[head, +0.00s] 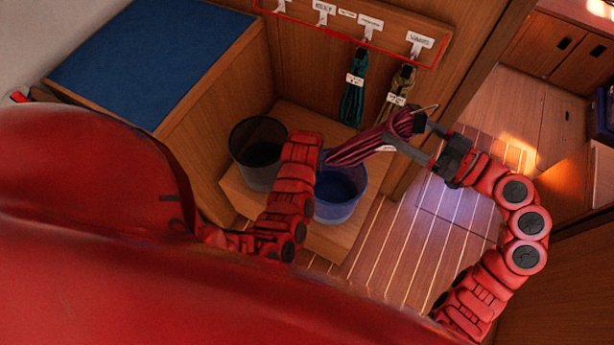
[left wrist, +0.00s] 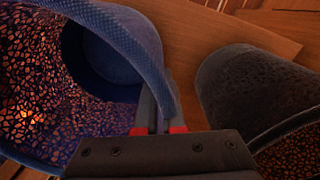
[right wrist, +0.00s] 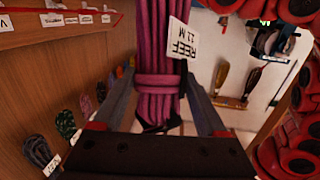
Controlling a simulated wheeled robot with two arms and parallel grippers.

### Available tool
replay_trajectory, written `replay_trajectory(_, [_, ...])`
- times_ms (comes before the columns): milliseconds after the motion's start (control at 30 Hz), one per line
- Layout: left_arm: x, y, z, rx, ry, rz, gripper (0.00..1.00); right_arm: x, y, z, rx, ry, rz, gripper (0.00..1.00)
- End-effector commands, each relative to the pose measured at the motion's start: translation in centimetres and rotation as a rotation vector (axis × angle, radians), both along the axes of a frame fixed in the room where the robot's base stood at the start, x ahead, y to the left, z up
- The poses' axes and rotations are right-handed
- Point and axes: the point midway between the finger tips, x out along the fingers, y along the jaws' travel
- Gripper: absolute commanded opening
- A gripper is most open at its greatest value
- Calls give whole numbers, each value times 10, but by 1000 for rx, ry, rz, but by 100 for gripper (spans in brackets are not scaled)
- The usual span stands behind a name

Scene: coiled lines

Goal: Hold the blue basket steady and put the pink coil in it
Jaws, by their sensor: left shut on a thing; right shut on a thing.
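The blue basket (head: 338,198) stands on the wooden ledge, its open top facing up. My left gripper (left wrist: 160,100) is shut on its rim, which shows large in the left wrist view (left wrist: 120,45); in the head view my left arm hides those fingers. The pink coil (head: 358,148) is held tilted, its lower left end over the basket's far rim in the head view. My right gripper (head: 404,130) is shut on the coil's upper end. The right wrist view shows the coil (right wrist: 155,50) between the fingers, with a white "REEF 12 M" tag (right wrist: 182,38).
A dark basket (head: 257,152) stands left of the blue one. A green coil (head: 352,100) and a tan coil (head: 400,90) hang from the labelled hook rail (head: 385,28). A blue-topped bench (head: 150,60) is at the left. Striped floor (head: 400,240) lies at the right.

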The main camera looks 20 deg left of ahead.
Motion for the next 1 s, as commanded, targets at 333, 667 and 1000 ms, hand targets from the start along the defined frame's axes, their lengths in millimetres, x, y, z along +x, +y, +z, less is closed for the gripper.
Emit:
replay_trajectory(333, [-1, 2, -1, 5, 4, 1, 0, 0, 0, -23, 2, 1, 2, 0])
replay_trajectory(667, [-1, 2, -1, 5, 4, 1, 0, 0, 0, -44, 3, 0, 2, 0])
replay_trajectory(1000, [-1, 2, -1, 5, 4, 1, 0, 0, 0, -67, 2, 0, 0, 0])
